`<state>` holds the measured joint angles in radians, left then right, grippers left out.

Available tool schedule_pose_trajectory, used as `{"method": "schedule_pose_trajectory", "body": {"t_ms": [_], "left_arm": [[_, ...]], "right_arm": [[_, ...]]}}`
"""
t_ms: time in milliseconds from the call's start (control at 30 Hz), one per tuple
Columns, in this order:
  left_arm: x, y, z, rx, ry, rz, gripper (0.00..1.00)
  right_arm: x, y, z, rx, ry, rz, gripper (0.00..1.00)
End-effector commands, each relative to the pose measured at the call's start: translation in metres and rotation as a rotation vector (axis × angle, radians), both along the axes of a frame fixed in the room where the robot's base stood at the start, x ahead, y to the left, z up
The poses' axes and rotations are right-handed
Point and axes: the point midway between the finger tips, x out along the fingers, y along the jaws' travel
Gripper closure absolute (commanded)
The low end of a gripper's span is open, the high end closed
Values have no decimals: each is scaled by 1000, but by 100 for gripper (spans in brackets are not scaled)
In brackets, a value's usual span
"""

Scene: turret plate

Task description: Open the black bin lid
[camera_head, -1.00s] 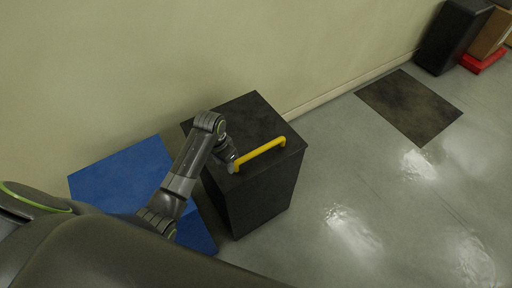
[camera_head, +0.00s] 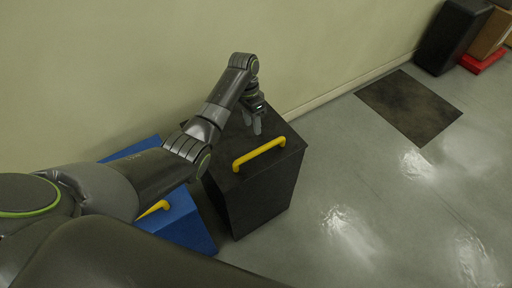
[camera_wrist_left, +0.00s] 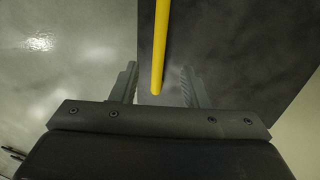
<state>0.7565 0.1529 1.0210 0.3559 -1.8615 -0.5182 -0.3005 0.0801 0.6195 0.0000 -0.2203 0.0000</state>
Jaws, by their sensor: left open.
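The black bin (camera_head: 252,203) stands on the floor by the wall, with its lid (camera_head: 284,128) lying shut on top. A yellow bar handle (camera_head: 260,154) runs along the lid near its front edge. My left gripper (camera_head: 255,124) is above the lid, behind the handle in the head view, and points down. In the left wrist view the left gripper (camera_wrist_left: 160,88) is open, and the yellow handle (camera_wrist_left: 160,45) shows between its fingers, its near end close to the fingertip gap. I cannot tell how high the fingers are above it. My right gripper is not in view.
A blue bin (camera_head: 187,222) with a yellow handle (camera_head: 153,209) stands left of the black bin, partly behind my arm. A dark mat (camera_head: 409,106) lies on the floor to the right. A black box (camera_head: 452,38) and a red item (camera_head: 483,61) stand far right. The floor right of the bin is clear.

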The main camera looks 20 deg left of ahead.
Motion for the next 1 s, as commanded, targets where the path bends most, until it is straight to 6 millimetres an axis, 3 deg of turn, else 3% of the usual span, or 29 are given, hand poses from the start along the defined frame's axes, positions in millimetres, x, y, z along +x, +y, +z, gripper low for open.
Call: {"method": "schedule_pose_trajectory", "body": {"t_ms": [300, 500, 967, 1000], "left_arm": [[-9, -11, -71, 0, 4, 0, 59], [-12, -15, -100, 0, 1, 0, 59], [-14, -17, -111, 1, -1, 0, 59], [-14, -17, -111, 1, -1, 0, 64]], "right_arm": [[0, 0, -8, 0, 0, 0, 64], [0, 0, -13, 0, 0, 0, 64], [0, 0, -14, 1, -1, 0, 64], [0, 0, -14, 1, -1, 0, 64]]}}
